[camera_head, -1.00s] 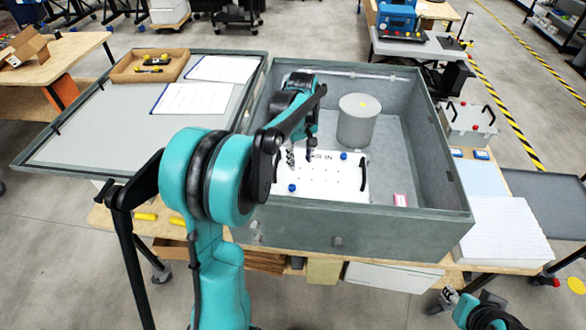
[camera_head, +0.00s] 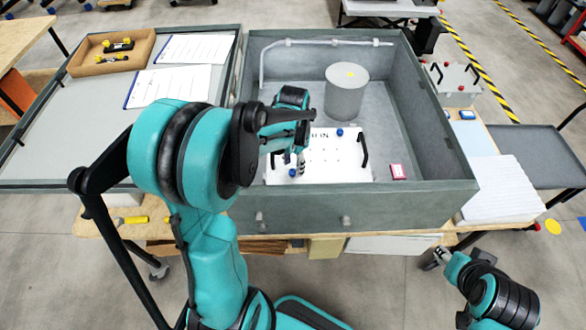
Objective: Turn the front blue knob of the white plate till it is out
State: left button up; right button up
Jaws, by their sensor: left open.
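The white plate (camera_head: 335,165) lies inside the grey box, near its front wall, with a black handle at each side. The front blue knob (camera_head: 292,173) shows at the plate's front left. Another blue knob (camera_head: 339,132) is at its back edge. My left gripper (camera_head: 298,166) points down over the front left of the plate, with its tips close beside the front knob. It is open; whether it touches the knob I cannot tell. My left arm hides part of the plate's left side. My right gripper (camera_head: 440,258) is low at the right, outside the box, small and unclear.
The grey box (camera_head: 350,200) has high walls around the plate. A grey cylinder (camera_head: 345,95) stands behind the plate, and a small pink-labelled item (camera_head: 398,172) lies to its right. A tray (camera_head: 112,55) and paper sheets lie on the lid at left. White sheets (camera_head: 497,185) are stacked at right.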

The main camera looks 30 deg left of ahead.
aim_at(293, 173)
pick_arm(q)
jog(key=shift+f, duration=1.3)
grip_shut()
jog(key=shift+n, duration=0.3)
jog(key=n+b, duration=0.1)
jog(key=n, duration=0.2)
jog(key=shift+n+b, duration=0.5)
jog(key=shift+n, duration=1.7)
